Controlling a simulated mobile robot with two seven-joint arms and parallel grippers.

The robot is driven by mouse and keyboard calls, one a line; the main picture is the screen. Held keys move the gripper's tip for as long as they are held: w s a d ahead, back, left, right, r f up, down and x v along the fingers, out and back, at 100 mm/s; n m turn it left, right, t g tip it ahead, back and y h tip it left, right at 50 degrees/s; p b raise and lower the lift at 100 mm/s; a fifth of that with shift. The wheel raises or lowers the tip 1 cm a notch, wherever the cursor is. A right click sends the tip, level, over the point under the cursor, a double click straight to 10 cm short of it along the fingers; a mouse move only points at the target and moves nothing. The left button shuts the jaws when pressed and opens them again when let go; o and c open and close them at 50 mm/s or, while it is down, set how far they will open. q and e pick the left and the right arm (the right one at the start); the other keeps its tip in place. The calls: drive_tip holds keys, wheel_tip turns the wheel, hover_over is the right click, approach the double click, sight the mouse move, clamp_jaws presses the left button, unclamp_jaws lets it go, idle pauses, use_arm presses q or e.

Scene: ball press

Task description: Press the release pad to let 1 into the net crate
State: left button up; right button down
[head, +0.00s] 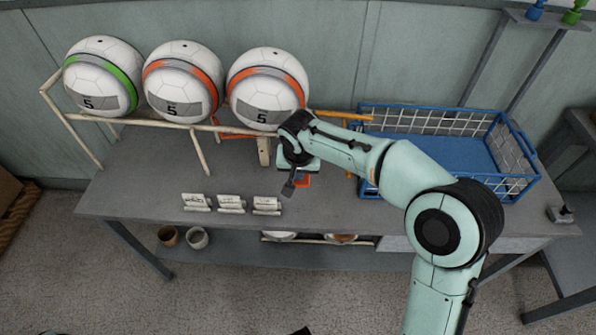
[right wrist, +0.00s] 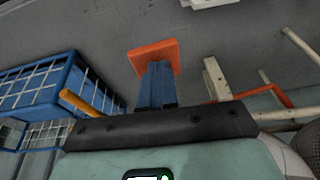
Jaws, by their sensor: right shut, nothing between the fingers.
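The orange release pad (head: 303,181) lies on the grey bench, partly hidden behind my right gripper (head: 289,188). The right gripper is shut and empty and points down at the pad. In the right wrist view its closed fingers (right wrist: 156,84) overlap the near edge of the orange pad (right wrist: 150,54); I cannot tell whether they touch it. Three white balls, one with a green band (head: 102,78) and two with orange bands (head: 181,82) (head: 268,88), sit in a row on the rack. The blue net crate (head: 530,165) stands right and shows no ball inside. The left gripper is not clearly seen.
The cream rack rail (head: 155,122) runs along the back of the bench, with an orange rail (head: 345,115) near the crate. Three small white cards (head: 231,204) stand at the front. Cups (head: 197,238) are on the lower shelf.

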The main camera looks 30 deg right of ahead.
sight(303, 181)
drive_tip(key=shift+s+d+f+t+y+b, duration=0.15)
drive_tip(key=shift+d+f+y+b, duration=0.1)
drive_tip(key=shift+f+b, duration=0.3)
drive_tip(key=shift+s+d+f+t+y+b, duration=0.15)
drive_tip(key=shift+f+y+b, duration=0.1)
drive_tip(key=shift+f+b, duration=0.25)
drive_tip(key=shift+f+y+b, duration=0.4)
drive_tip(key=shift+f+b, duration=0.4)
drive_tip(key=shift+f, duration=0.15)
use_arm(q)
drive_tip(key=shift+t, duration=0.5)
drive_tip(key=shift+w+a+f+b, duration=0.15)
drive_tip(key=shift+w+f, duration=0.3)
drive_tip(key=shift+f, duration=0.3)
drive_tip(key=shift+w+d+f+b, duration=0.15)
drive_tip(key=shift+w+f, duration=0.35)
drive_tip(key=shift+f, duration=0.25)
drive_tip(key=shift+w+a+f+b, duration=0.15)
drive_tip(key=shift+w+f, duration=0.3)
drive_tip(key=shift+f, duration=0.3)
use_arm(e)
drive_tip(key=shift+d+f, duration=0.15)
drive_tip(key=shift+f, duration=0.8)
drive_tip(key=shift+s+f, duration=0.1)
use_arm(q)
drive_tip(key=shift+f, duration=0.1)
use_arm(e)
drive_tip(key=shift+s+f, duration=0.1)
drive_tip(key=shift+f, duration=0.1)
drive_tip(key=shift+r, duration=0.1)
